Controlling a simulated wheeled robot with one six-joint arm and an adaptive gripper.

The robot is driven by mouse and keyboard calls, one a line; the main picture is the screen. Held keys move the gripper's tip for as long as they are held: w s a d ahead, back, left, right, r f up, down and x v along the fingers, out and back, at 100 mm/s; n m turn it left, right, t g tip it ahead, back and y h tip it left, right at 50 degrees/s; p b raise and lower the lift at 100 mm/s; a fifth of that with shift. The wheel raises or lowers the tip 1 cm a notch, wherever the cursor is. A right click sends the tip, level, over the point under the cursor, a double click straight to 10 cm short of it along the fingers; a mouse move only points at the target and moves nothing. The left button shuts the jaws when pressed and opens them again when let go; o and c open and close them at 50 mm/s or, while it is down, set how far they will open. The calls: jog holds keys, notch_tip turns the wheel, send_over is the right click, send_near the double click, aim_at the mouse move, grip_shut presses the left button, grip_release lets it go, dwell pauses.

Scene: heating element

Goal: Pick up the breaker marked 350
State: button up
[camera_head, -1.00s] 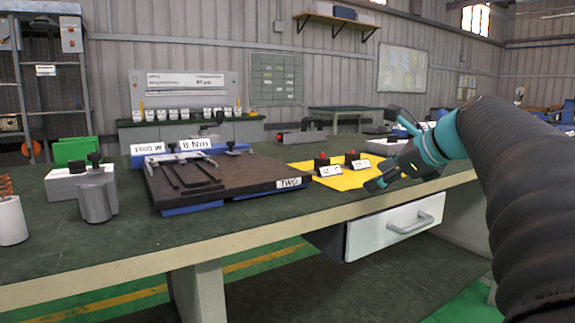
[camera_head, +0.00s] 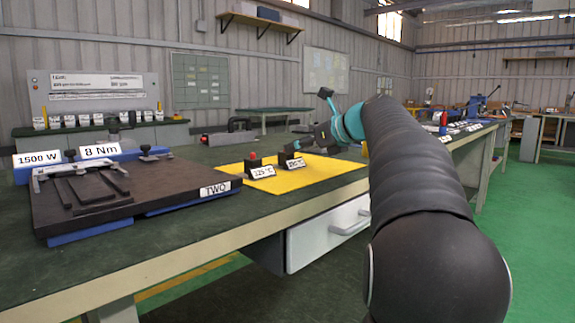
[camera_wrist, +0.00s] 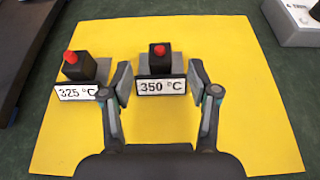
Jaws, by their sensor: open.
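The breaker marked 350 °C (camera_wrist: 160,62) is a black block with a red button and a white label, upright on the yellow mat (camera_wrist: 240,60). In the wrist view my gripper (camera_wrist: 160,80) is open, its two fingers to the left and right of this breaker, with nothing held. In the head view the 350 breaker (camera_head: 291,163) stands right of the other one, its top partly hidden by my gripper (camera_head: 290,150). The breaker marked 325 °C (camera_wrist: 79,68) stands to the left on the same mat, also with a red button; it shows in the head view (camera_head: 254,160).
A dark plate with clamps (camera_head: 120,195) lies left of the mat on the green bench (camera_head: 210,215). A grey box (camera_wrist: 295,20) stands beyond the mat's far right corner. Bare mat lies right of the 350 breaker. A drawer (camera_head: 325,235) hangs under the bench edge.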

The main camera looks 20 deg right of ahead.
jog(key=shift+b+x, duration=0.65)
jog(key=shift+x, duration=2.1)
grip_shut()
